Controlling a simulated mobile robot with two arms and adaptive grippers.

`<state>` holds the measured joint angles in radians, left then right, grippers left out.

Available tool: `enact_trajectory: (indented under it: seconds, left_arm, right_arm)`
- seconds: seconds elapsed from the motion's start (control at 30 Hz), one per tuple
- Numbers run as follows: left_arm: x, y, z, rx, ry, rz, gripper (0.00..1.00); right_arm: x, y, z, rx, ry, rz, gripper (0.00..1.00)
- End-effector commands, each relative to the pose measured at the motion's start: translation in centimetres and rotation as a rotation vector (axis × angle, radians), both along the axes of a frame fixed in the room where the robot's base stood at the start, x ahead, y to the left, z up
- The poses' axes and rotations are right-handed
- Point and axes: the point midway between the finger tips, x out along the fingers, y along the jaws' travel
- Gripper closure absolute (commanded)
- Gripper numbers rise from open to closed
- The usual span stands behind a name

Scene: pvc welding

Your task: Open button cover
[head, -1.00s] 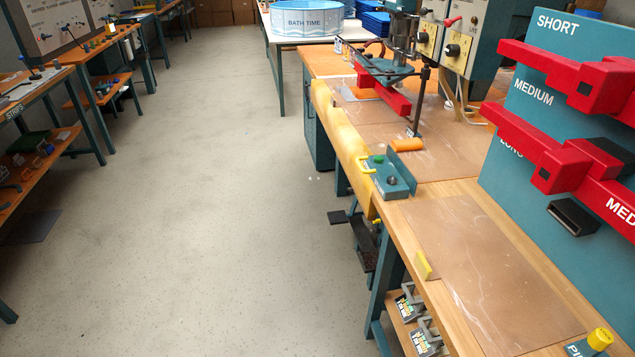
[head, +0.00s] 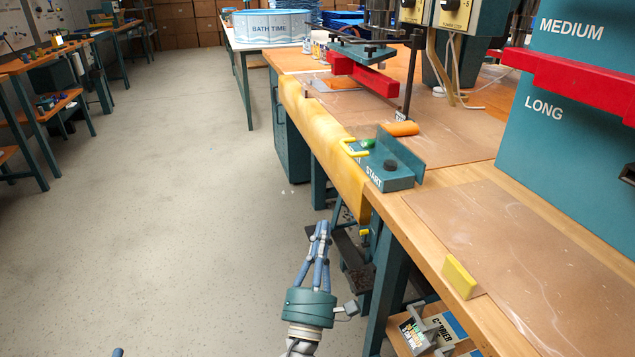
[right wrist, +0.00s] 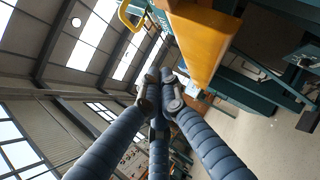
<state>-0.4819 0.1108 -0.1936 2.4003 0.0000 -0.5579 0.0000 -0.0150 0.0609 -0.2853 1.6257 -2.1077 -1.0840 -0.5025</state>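The teal button box (head: 386,176), marked START, sits at the bench's front edge in the head view. It has a black knob (head: 390,165), a green button (head: 367,143), a yellow bent guard (head: 353,148) and an upright teal plate (head: 401,153) along its back. I cannot tell whether that plate is the hinged cover. My right gripper (head: 321,227) is below and left of the box, in front of the bench, fingers up and drawn together, holding nothing. In the right wrist view its fingertips (right wrist: 161,88) meet near the yellow edge. Only a blue tip (head: 118,352) shows at bottom left, possibly my left gripper.
A yellow padded edge (head: 325,135) runs along the bench front beside the box. A red press part (head: 362,75) and an orange roll (head: 401,129) are behind it. A yellow block (head: 459,277) and a teal panel with a red bar (head: 580,80) are to the right. Floor at left is clear.

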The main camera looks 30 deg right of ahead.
Motion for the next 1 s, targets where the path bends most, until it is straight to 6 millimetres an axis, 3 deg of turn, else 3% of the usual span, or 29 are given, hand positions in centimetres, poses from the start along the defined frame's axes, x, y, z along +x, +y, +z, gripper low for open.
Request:
enact_trajectory:
  seconds: [0.13,0.33,0.67,0.8,1.0]
  left_arm:
    - [-0.4,0.1,1.4,-0.007,-0.030,0.000,0.60]
    - [-0.5,0.2,1.1,-0.001,-0.009,0.001,0.60]
    - [-0.9,0.4,-0.1,0.012,0.044,0.005,0.60]
    - [-1.9,0.9,-2.1,0.035,0.139,0.011,0.60]
    - [-2.7,1.3,-3.7,0.052,0.210,0.015,0.60]
  right_arm:
    - [-0.7,0.4,2.3,-0.064,-0.057,-0.029,1.00]
    - [0.9,-1.1,4.2,-0.065,-0.060,-0.029,1.00]
    - [5.2,-5.0,8.1,-0.065,-0.057,-0.028,1.00]
    - [4.9,-6.2,9.9,-0.062,-0.054,-0.027,1.00]
    - [4.7,-7.1,11.0,-0.063,-0.054,-0.026,1.00]
